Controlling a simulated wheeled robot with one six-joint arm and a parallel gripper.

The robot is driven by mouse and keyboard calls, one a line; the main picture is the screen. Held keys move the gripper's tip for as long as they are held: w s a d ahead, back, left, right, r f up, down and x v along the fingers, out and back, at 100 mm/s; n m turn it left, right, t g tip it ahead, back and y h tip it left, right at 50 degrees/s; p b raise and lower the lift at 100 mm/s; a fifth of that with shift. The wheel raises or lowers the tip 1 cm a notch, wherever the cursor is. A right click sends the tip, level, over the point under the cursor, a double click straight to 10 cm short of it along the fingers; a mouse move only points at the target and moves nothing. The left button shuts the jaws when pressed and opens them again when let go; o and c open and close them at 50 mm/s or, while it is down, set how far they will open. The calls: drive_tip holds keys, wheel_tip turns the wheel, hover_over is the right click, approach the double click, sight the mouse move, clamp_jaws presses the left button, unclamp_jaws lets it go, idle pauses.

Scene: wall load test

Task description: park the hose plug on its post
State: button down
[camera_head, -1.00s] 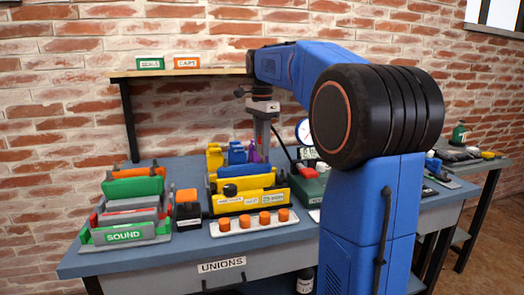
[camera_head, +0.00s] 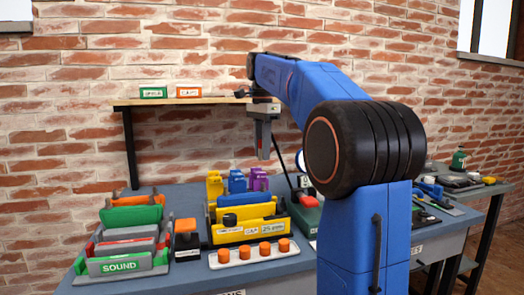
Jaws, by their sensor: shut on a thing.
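My gripper (camera_head: 263,154) points down in the air above the back of the bench, just below shelf height. It is shut; a thin black hose (camera_head: 282,162) runs from beside it down toward the green tester box (camera_head: 307,217). The hose plug itself is too small and too hidden by the fingers to make out, but the hose's upper end is at the jaws. I cannot pick out the plug's post; my arm covers part of the bench on the right.
Yellow, blue and purple clips (camera_head: 237,182) stand below my gripper. A yellow bin (camera_head: 248,232), a tray of orange caps (camera_head: 222,256) and a grey rack marked SOUND (camera_head: 120,266) fill the front. A wooden shelf (camera_head: 220,101) with two small boxes is behind. A gauge is partly hidden by my arm.

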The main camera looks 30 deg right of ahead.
drive_tip(key=w+d+f, duration=0.1)
drive_tip(key=d+f, duration=0.3)
drive_tip(key=f, duration=0.1)
drive_tip(key=w+d+f, duration=0.2)
drive_tip(key=d+f, duration=0.2)
drive_tip(key=f, duration=0.1)
drive_tip(key=w+d+f, duration=0.2)
drive_tip(key=d+f, duration=0.2)
drive_tip(key=f, duration=0.1)
drive_tip(key=shift+f, duration=0.85)
drive_tip(key=shift+f, duration=1.25)
drive_tip(key=c, duration=1)
unclamp_jaws()
drive_tip(key=shift+c, duration=0.2)
drive_tip(key=shift+c, duration=0.3)
drive_tip(key=shift+o, duration=0.4)
drive_tip(key=shift+r, duration=4)
